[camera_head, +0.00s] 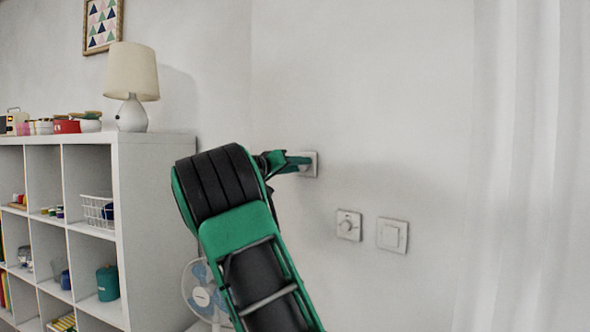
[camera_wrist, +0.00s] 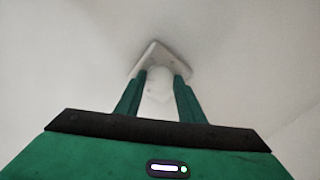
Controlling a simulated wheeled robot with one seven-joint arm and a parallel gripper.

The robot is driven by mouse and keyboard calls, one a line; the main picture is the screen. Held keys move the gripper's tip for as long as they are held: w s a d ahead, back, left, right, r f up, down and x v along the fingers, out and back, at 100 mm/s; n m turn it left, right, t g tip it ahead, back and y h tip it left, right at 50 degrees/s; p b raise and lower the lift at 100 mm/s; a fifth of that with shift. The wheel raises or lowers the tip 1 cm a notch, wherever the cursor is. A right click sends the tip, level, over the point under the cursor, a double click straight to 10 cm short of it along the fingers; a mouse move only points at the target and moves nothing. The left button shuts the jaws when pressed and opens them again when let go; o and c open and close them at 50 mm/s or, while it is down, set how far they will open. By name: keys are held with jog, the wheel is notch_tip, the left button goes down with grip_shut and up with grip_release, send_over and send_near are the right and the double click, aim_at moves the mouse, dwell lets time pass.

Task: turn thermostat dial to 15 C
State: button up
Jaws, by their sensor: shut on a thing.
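A white square wall plate (camera_head: 313,158) is mounted on the wall, and my green gripper (camera_head: 302,163) reaches it from the left. In the wrist view the plate (camera_wrist: 156,52) looks tilted, with a corner pointing up. A pale round dial (camera_wrist: 159,74) sits on it between the two fingers of my gripper (camera_wrist: 160,77). The fingers are shut on this dial, one on each side. Its scale and any pointer mark are not readable. In the head view the fingers hide the dial.
Below and right are a second wall plate with a round knob (camera_head: 348,225) and a flat switch (camera_head: 392,235). A white shelf unit (camera_head: 155,230) with a lamp (camera_head: 132,80) on top stands left. A fan (camera_head: 199,290) is partly behind my arm. A pale curtain (camera_head: 530,150) hangs right.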

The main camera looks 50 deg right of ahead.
jog(key=shift+w+a+f, duration=0.25)
jog(key=shift+w+f, duration=0.05)
jog(key=shift+w, duration=0.1)
jog(key=o, duration=1)
jog(key=shift+w, duration=0.1)
jog(key=shift+o, duration=0.2)
jog(key=a, duration=1)
jog(key=shift+a, duration=0.3)
jog(key=shift+s, duration=0.2)
